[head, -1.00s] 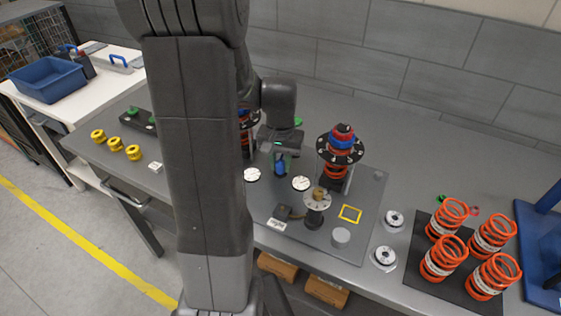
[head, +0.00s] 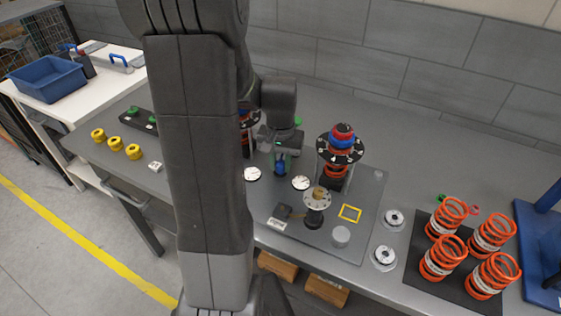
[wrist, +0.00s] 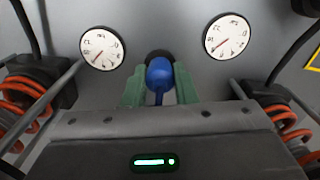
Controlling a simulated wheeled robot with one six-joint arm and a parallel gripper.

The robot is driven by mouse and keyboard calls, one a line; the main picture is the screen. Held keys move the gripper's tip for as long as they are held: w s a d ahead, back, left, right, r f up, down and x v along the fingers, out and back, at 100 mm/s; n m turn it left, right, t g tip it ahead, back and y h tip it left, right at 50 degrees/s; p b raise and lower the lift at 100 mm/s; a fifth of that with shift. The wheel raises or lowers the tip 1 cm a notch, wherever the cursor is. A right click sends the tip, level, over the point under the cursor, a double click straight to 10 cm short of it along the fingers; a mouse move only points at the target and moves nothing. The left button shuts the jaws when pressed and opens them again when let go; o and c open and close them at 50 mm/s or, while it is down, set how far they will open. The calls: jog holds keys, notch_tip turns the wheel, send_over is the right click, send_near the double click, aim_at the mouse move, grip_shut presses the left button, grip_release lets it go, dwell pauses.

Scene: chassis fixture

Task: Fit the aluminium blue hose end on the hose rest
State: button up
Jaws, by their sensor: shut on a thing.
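The blue hose end (wrist: 158,74) is between the green fingers of my gripper (wrist: 159,88) in the wrist view, and the fingers are shut on it. A dark round piece (wrist: 157,55), perhaps the hose rest, shows just beyond the blue end, between two white dial gauges. I cannot tell whether the two touch or how deep the end sits. In the head view the blue hose end (head: 281,168) hangs low under my gripper (head: 281,161), close above the grey plate. The hose rest cannot be made out there.
Dial gauges (head: 252,174) (head: 301,183) flank the gripper. A strut with an orange spring and black top plate (head: 340,150) stands close at right; another is partly hidden at left. A brass-topped post (head: 317,198) stands in front.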

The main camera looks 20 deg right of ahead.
jog(key=shift+f, duration=0.2)
jog(key=o, duration=1.1)
notch_tip(320, 180, up, 7)
jog(key=p, duration=0.5)
jog(key=shift+r, duration=0.1)
jog(key=shift+f, duration=0.2)
notch_tip(320, 180, down, 7)
jog(key=b, duration=0.5)
jog(key=shift+r, duration=0.25)
